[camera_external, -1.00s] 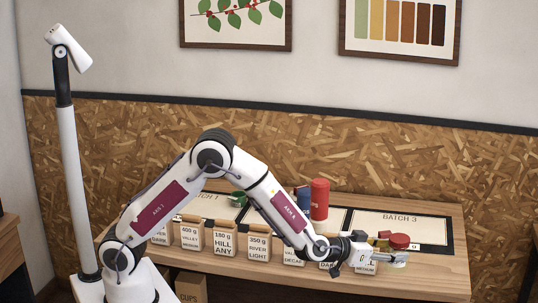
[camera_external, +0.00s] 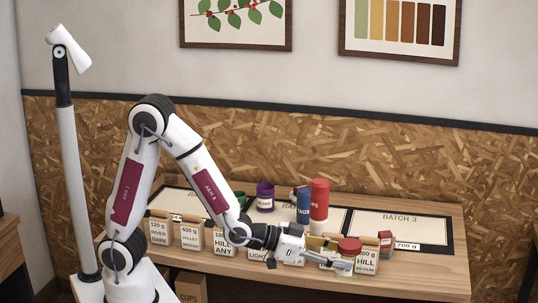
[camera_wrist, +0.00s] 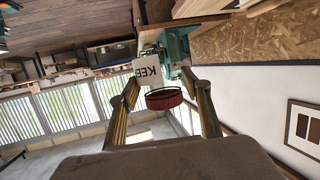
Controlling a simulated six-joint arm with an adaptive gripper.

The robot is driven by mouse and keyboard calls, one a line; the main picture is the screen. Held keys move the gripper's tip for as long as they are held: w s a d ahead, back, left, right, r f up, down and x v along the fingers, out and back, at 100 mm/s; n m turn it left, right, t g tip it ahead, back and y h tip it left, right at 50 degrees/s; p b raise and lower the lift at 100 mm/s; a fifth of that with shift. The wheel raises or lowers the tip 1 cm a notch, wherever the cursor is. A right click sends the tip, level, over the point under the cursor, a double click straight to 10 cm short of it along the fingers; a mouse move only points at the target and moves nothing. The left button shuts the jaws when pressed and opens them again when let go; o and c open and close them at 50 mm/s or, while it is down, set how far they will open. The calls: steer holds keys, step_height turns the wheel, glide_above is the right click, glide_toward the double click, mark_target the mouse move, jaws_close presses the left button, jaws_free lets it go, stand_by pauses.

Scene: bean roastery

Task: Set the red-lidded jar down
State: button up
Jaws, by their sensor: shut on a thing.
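The red-lidded jar (camera_external: 349,246) is between the fingers of my gripper (camera_external: 335,254) in the external view, over the front row of labelled cards on the right half of the table. In the wrist view its red lid (camera_wrist: 163,99) and a white label reading "KEE" (camera_wrist: 147,74) show between the two fingers of my gripper (camera_wrist: 166,86). My gripper is shut on the jar. Most of the jar's body is hidden in the external view, and I cannot tell whether its base touches anything.
A wooden table (camera_external: 430,272) carries framed mats, including the BATCH 3 mat (camera_external: 400,228). A small red box (camera_external: 385,238) stands right of the jar. The BATCH 3 mat looks mostly clear.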

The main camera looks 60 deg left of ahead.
steer(key=s+a+r+m+g+h, duration=0.1)
steer(key=s+r+m+h, duration=0.1)
steer(key=s+r, duration=0.5)
steer(key=shift+w+r, duration=0.65)
steer(key=shift+r, duration=0.9)
steer(key=w+a+r, duration=0.2)
steer(key=w+r, duration=0.2)
steer(key=w, duration=0.5)
steer(key=w+a+m+g+h, duration=0.35)
steer(key=w+a, duration=0.45)
steer(key=a, duration=0.3)
steer(key=s+a+f, duration=0.5)
steer(key=a+f, duration=0.1)
steer(key=a, duration=0.8)
steer(key=s+a+f+m+g, duration=0.1)
steer(key=s+a+f, duration=0.4)
steer(key=a, duration=1)
steer(key=s+a+f+m+g, duration=0.1)
steer(key=s+a+f, duration=0.3)
steer(key=a+f, duration=0.4)
steer(key=a, duration=0.7)
steer(key=shift+s+a+h, duration=0.15)
steer(key=shift+s+h, duration=0.2)
steer(key=shift+s, duration=0.05)
